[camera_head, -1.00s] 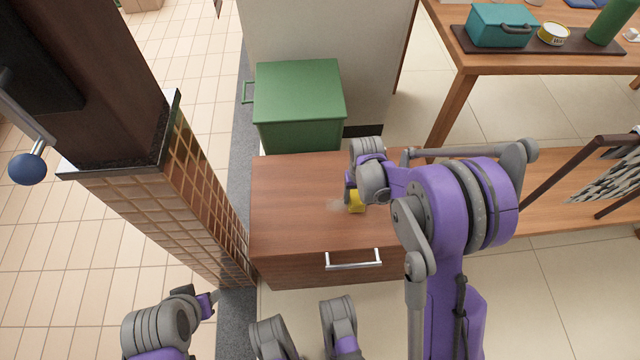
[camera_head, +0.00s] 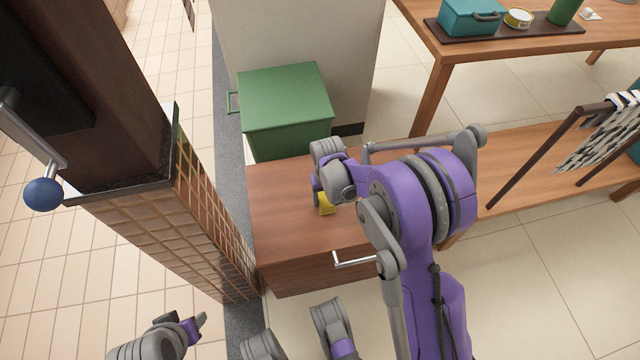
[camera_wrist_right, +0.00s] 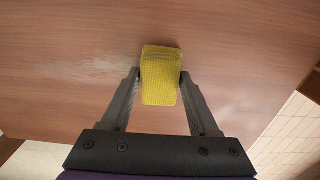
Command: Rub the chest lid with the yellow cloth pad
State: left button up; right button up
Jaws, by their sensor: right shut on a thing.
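The yellow cloth pad (camera_head: 326,205) is at the tip of my right gripper (camera_head: 318,196), over the brown wooden chest lid (camera_head: 281,211). In the right wrist view the pad (camera_wrist_right: 161,77) sits between the two fingers of my right gripper (camera_wrist_right: 160,88), which is shut on it. The pad appears to be at or just above the lid (camera_wrist_right: 230,45); I cannot tell if they touch. A pale smudge (camera_wrist_right: 92,69) shows on the lid left of the pad. My left gripper (camera_head: 200,322) is at the lower left, away from the chest; its finger gap is unclear.
A green box (camera_head: 285,100) stands behind the chest. A tiled pillar (camera_head: 205,225) is close on the left. A silver handle (camera_head: 355,259) is on the chest front. A wooden table (camera_head: 500,45) with a teal box (camera_head: 470,17) stands at the back right.

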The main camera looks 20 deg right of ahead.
notch_tip(320, 180, up, 4)
jog(key=shift+f+p, duration=0.2)
jog(key=shift+p, duration=0.35)
jog(key=shift+s+d+r, duration=0.1)
jog(key=shift+d+r, duration=0.05)
jog(key=shift+r, duration=0.2)
jog(key=shift+r+p, duration=1.55)
jog(key=shift+r, duration=0.65)
